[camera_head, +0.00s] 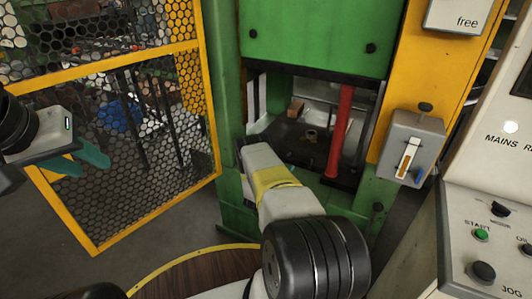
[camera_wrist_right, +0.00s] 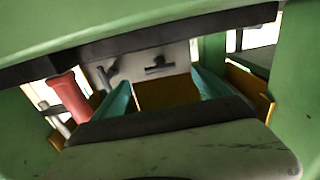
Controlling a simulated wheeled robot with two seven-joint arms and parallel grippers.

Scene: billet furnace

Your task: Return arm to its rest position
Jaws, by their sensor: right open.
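My right arm (camera_head: 285,190), white with a yellow band and a black joint, reaches from the bottom centre toward the opening of the green machine (camera_head: 315,35). Its gripper is largely hidden in the head view. In the right wrist view the two teal fingers of my right gripper (camera_wrist_right: 162,95) stand wide apart, with an orange-yellow surface (camera_wrist_right: 168,92) showing between them; I cannot tell how far off it is. My left gripper (camera_head: 80,160) is at the left, its teal fingers apart and empty, in front of the mesh fence.
A red post (camera_head: 340,132) stands in the opening and also shows in the wrist view (camera_wrist_right: 70,95). A yellow-framed mesh fence (camera_head: 150,150) is at the left. A grey switch box (camera_head: 410,145) and a control panel (camera_head: 490,235) are at the right. Green machine walls closely surround the right wrist.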

